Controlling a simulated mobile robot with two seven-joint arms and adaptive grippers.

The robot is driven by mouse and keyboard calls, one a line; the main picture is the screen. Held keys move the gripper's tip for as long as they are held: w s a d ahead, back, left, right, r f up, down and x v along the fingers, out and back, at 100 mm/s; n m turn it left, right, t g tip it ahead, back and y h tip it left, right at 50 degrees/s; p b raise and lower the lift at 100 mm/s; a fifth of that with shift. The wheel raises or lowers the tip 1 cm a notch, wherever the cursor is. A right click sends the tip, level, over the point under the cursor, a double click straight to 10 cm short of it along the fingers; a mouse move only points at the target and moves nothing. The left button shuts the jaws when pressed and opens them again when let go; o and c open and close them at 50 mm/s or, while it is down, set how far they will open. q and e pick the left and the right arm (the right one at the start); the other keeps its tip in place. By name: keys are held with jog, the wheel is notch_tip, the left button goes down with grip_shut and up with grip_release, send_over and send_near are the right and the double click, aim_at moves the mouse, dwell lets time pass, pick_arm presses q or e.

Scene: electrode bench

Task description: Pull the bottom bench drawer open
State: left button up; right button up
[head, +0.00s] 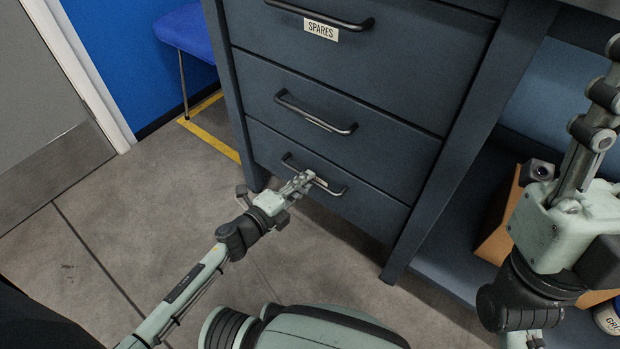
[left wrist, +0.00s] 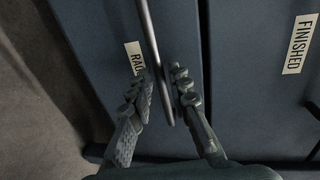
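The bottom drawer (head: 362,205) of the dark blue-grey bench is closed, its front level with the drawers above. Its dark bar handle (head: 330,187) runs across the front. My left gripper (head: 303,180) is at the left-middle part of this handle. In the left wrist view, the handle (left wrist: 148,32) passes between the two fingers of my left gripper (left wrist: 163,95), which stand apart on either side of it. A label starting "RAG" (left wrist: 134,56) is partly hidden behind the handle and finger. My right gripper (head: 597,105) is raised at the right edge, its fingertips partly out of frame.
The middle drawer (head: 385,150) and the "SPARES" drawer (head: 400,60) above are closed. A bench leg (head: 470,140) stands right of the drawers. A cardboard box (head: 497,235) sits on the lower shelf (head: 440,272). The floor (head: 130,240) before the drawers is clear. A blue chair (head: 185,30) stands behind left.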

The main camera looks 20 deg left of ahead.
pick_arm(q)
jog(key=shift+x, duration=1.1)
jog(key=shift+c, duration=0.2)
grip_shut()
